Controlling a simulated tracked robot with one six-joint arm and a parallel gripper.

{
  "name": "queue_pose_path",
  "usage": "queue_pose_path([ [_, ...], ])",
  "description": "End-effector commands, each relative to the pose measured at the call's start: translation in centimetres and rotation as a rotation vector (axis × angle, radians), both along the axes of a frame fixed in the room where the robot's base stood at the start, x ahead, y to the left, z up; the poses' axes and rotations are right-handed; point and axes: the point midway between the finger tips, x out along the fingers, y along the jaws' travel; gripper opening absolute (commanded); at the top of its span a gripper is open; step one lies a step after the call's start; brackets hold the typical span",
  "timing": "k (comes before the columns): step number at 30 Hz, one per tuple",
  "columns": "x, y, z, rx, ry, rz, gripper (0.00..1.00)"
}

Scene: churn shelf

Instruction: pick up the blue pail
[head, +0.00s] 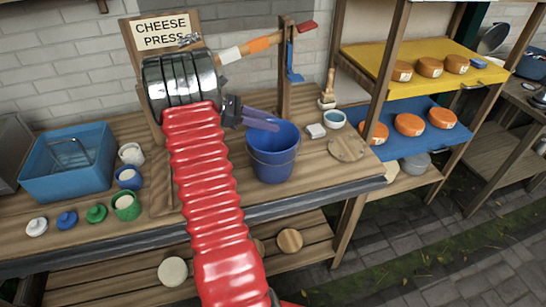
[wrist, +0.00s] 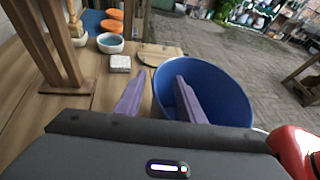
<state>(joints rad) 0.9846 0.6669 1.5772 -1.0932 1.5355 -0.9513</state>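The blue pail (head: 273,170) stands upright on the wooden worktop, right of my red arm in the head view. My gripper (head: 278,121) is open, its two purple fingers reaching over the pail's upper left side. In the wrist view, the pail (wrist: 228,98) shows its open mouth and empty-looking inside. There the right finger of my gripper (wrist: 160,78) overlaps the pail's mouth and the left finger lies outside its left rim. The near rim stretch lies between the fingers in the picture. I cannot tell whether either finger touches the pail.
A cheese press with a wooden lever (head: 255,46) and post (head: 285,75) stands behind. Right of the pail are a white block (head: 316,131), a small bowl (head: 333,119) and a round board (head: 347,148). A blue tub (head: 66,175) and small pots stand left.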

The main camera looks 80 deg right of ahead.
Motion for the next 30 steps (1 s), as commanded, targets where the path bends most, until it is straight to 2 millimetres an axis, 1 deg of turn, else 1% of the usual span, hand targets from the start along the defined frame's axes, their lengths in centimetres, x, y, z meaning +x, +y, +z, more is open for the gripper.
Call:
queue_pose_path([
  [1, -0.56, -0.16, -0.22, 0.0, 0.0, -0.001, 0.35],
  [5, -1.26, -0.36, -0.54, 0.0, 0.0, -0.001, 0.35],
  [21, -1.24, -0.38, -0.56, 0.0, 0.0, 0.001, 0.35],
  [30, -1.23, -0.38, -0.55, 0.0, 0.0, 0.001, 0.14],
])
